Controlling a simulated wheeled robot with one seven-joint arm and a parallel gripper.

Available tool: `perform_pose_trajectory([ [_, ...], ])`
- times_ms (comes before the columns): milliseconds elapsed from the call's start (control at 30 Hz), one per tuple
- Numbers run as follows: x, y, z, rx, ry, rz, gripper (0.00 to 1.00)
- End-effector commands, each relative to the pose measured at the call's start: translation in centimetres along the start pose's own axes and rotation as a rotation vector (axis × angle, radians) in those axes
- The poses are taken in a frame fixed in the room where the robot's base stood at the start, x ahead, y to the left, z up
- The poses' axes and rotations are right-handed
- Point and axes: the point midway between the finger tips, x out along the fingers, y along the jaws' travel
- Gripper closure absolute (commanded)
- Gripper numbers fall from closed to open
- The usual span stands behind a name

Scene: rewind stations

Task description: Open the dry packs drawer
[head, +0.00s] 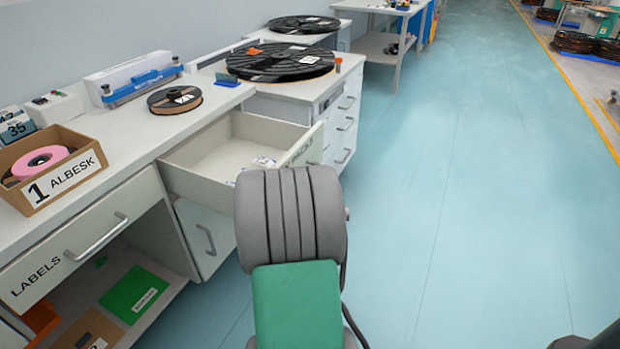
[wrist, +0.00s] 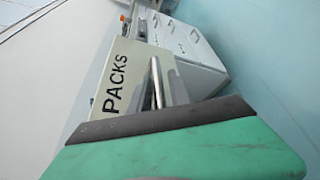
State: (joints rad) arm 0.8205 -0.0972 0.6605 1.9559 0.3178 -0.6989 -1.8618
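The dry packs drawer (head: 225,160) stands pulled out from the workbench in the head view, with small white packets (head: 262,162) inside near its front. Its front panel, lettered "PACKS" (wrist: 115,83), fills the middle of the wrist view. The bar handle (wrist: 157,82) shows there, just beyond the dark edge of my green gripper housing. My gripper (wrist: 172,90) is at the handle, with grey finger parts partly showing beside it. Whether the fingers are closed around the bar cannot be made out. In the head view my arm hides the gripper and the handle.
A labels drawer (head: 85,250) is closed at left, above an open shelf holding a green folder (head: 134,295). A cupboard door (head: 205,238) is below the open drawer. A white drawer unit (head: 343,125) stands beyond it. The blue floor (head: 460,200) at right is clear.

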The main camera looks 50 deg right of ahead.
Motion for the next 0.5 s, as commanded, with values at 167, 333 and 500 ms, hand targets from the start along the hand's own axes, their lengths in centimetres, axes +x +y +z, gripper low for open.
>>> perform_pose_trajectory([
  [167,0.0,0.1,0.0,0.0,0.0,0.002,0.66],
  [333,0.0,0.2,0.0,0.001,0.0,0.003,0.66],
  [500,-1.9,0.5,0.1,0.0,0.002,0.004,0.66],
])
